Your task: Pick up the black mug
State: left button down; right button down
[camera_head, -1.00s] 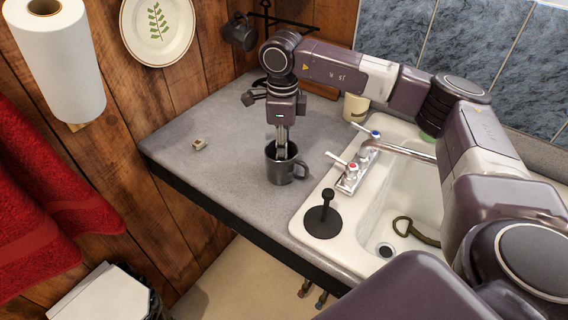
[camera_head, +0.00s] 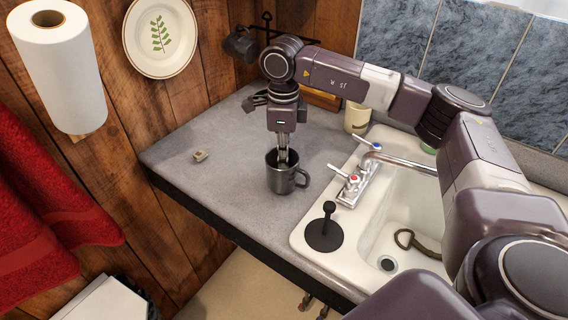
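A black mug (camera_head: 273,183) stands upright on the grey counter, left of the sink, its handle pointing right. My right gripper (camera_head: 284,160) points straight down at it from above. Its fingers look close together and their tips reach into the mug's opening, hidden by the rim and wall. I cannot tell whether they are closed on the mug's wall. The mug's base appears to rest on the counter. Another dark mug (camera_head: 239,46) hangs on a black rack at the back. My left gripper is not in view.
The white sink (camera_head: 297,238) with its tap (camera_head: 395,160) lies right of the mug, and a black plunger-like stopper (camera_head: 324,235) is on its rim. A cream cup (camera_head: 357,117) stands behind.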

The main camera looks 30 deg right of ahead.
notch_tip(320, 180, up, 19)
jog(key=shift+b, duration=0.3)
jog(key=shift+a+f, duration=0.15)
dwell(0.3)
